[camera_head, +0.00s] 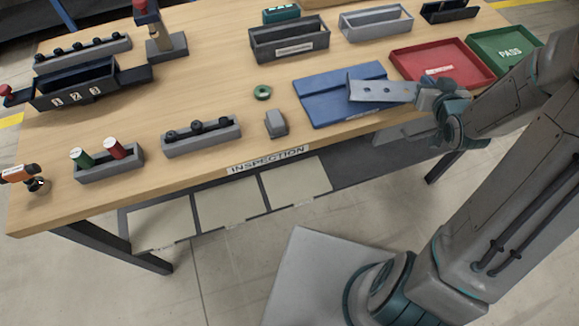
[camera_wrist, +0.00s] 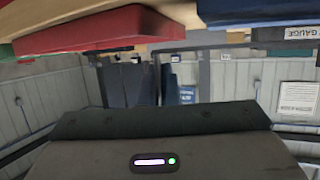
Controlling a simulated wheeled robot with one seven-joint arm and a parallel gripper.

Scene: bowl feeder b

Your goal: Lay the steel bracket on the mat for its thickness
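The blue mat (camera_head: 313,95) lies on the table near its front edge, and part of it also shows at the top right of the wrist view (camera_wrist: 260,12). The steel bracket (camera_head: 378,90) is a grey metal piece with holes, over the mat's right part in the head view. I cannot tell whether it touches the mat. My gripper (camera_head: 424,97) is at the bracket's right end and appears shut on it. The fingertips are hard to make out, and neither they nor the bracket can be made out in the wrist view.
A red tray (camera_head: 400,52) and a green PASS tray (camera_head: 473,40) stand right of and behind the mat. A grey block (camera_head: 276,124) and a green ring (camera_head: 262,92) lie left of it. Grey bins (camera_head: 262,42) stand behind. Wood between mat and bins is clear.

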